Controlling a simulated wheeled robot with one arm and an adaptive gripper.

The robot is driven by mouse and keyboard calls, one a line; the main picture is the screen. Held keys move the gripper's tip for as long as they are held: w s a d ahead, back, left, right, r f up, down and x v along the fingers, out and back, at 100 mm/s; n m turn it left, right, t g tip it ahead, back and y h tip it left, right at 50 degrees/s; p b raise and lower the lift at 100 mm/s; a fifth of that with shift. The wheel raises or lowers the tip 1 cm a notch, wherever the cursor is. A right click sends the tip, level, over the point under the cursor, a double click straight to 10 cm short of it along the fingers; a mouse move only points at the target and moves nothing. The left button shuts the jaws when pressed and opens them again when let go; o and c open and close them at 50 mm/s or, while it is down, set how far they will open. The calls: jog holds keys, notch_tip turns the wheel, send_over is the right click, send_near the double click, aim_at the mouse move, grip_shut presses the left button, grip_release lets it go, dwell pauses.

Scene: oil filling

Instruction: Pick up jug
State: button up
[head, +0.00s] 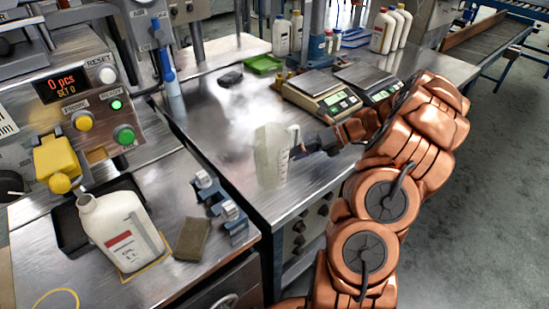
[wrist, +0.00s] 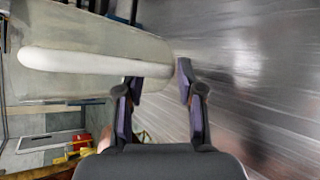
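The jug (head: 272,155) is a pale, translucent measuring vessel standing upright on the steel bench, with its handle on the right. In the wrist view the jug body (wrist: 110,42) fills the upper left, and its long whitish handle (wrist: 85,61) runs across toward my fingertips. My gripper (head: 305,147) is just right of the jug, at handle height. Its two dark fingers (wrist: 160,78) are apart, with the right end of the handle at the gap between their tips. I cannot tell whether they touch it.
Two scales (head: 318,92) stand behind my arm on the bench. A green tray (head: 263,64) and a dark block (head: 230,78) lie further back. A white oil bottle (head: 118,232) stands on the left machine near blue clamps (head: 212,192). The bench's front edge is close to the jug.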

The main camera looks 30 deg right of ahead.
aim_at(297, 127)
grip_shut()
dwell(0.3)
notch_tip(297, 127, up, 10)
jog(key=shift+r, duration=0.1)
dwell(0.4)
